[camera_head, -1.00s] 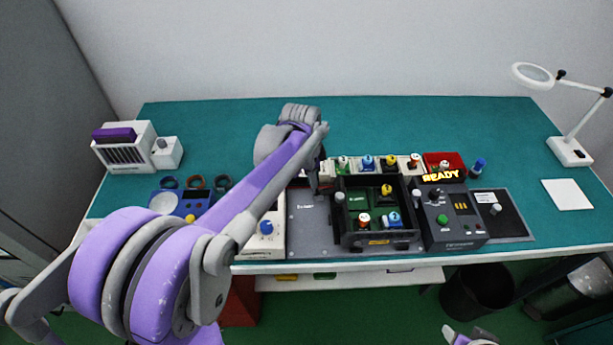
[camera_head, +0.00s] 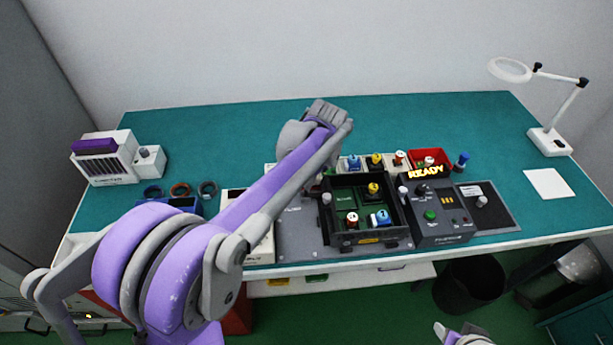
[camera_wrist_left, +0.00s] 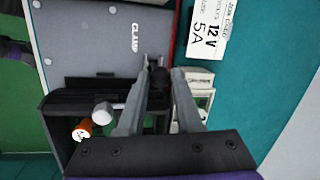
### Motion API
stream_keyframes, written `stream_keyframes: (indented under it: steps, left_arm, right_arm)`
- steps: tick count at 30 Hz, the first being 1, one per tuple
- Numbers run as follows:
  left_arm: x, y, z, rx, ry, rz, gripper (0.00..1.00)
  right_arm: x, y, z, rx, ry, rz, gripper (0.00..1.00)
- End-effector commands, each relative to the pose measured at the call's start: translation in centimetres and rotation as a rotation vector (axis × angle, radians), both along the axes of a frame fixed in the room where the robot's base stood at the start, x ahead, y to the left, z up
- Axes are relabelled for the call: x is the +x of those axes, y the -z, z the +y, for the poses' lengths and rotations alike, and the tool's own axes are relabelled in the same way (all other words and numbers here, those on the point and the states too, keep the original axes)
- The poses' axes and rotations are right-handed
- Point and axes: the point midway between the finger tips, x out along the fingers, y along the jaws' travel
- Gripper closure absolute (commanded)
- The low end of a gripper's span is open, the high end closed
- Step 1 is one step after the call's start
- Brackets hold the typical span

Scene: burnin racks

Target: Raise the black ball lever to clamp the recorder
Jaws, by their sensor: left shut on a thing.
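My left gripper (camera_wrist_left: 157,92) is shut on the black ball lever (camera_wrist_left: 158,79), whose dark ball shows between the fingertips in the wrist view. In the head view my left arm reaches over the bench, and its fingers and the lever are largely hidden behind it. The grey plate (camera_head: 300,236), marked with a clamp label in the wrist view (camera_wrist_left: 85,40), lies beside a black open box (camera_head: 383,240). I cannot tell which part is the recorder. A pale knob (camera_wrist_left: 103,112) stands at the box's edge. Part of my right gripper (camera_head: 462,335) shows at the bottom edge.
A control box (camera_head: 440,232) with a lit READY sign stands right of the black box. Coloured pegs and a red bin (camera_head: 430,155) are behind. A white rack (camera_head: 103,160) is at left, a magnifier lamp (camera_head: 548,140) at right. The rear bench (camera_head: 230,130) is clear.

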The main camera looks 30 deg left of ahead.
Motion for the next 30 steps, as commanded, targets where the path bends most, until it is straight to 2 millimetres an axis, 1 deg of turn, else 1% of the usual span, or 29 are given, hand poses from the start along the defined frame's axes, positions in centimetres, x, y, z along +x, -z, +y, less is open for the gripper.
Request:
stream_keyframes:
  steps: [1, 5, 6, 14, 17, 20, 27, 30]
  left_arm:
    - [0.0, 0.0, 0.0, 0.001, 0.0, 0.0, 0.63]
    - [0.0, 0.0, 0.0, 0.0, 0.0, 0.0, 0.39]
    - [0.0, 0.0, 0.0, 0.0, 0.0, 0.0, 0.36]
    - [0.0, -0.1, 0.0, -0.001, 0.0, -0.001, 0.36]
    - [0.0, -0.6, -0.2, -0.001, 0.001, 0.0, 0.36]
    - [-0.1, -2.0, -0.5, -0.001, 0.001, 0.0, 0.36]
    - [-0.4, -6.8, -1.6, -0.001, 0.002, -0.002, 0.36]
    - [-0.5, -8.5, -1.9, -0.001, 0.001, -0.002, 0.36]
  right_arm:
    - [0.0, 0.0, 0.0, 0.0, 0.0, 0.0, 0.5]
    - [0.0, 0.0, 0.0, 0.0, 0.0, 0.0, 0.5]
    - [0.0, 0.0, 0.0, 0.0, 0.0, 0.0, 0.5]
    - [0.0, 0.0, 0.0, 0.0, 0.0, 0.0, 0.5]
    - [0.0, -0.1, 0.0, 0.0, 0.0, 0.0, 0.5]
    - [0.1, -0.2, 0.0, 0.0, 0.0, -0.001, 0.5]
    - [0.2, -0.5, 0.0, 0.0, 0.0, -0.004, 0.5]
    - [0.2, -0.6, 0.0, 0.0, 0.0, -0.005, 0.5]
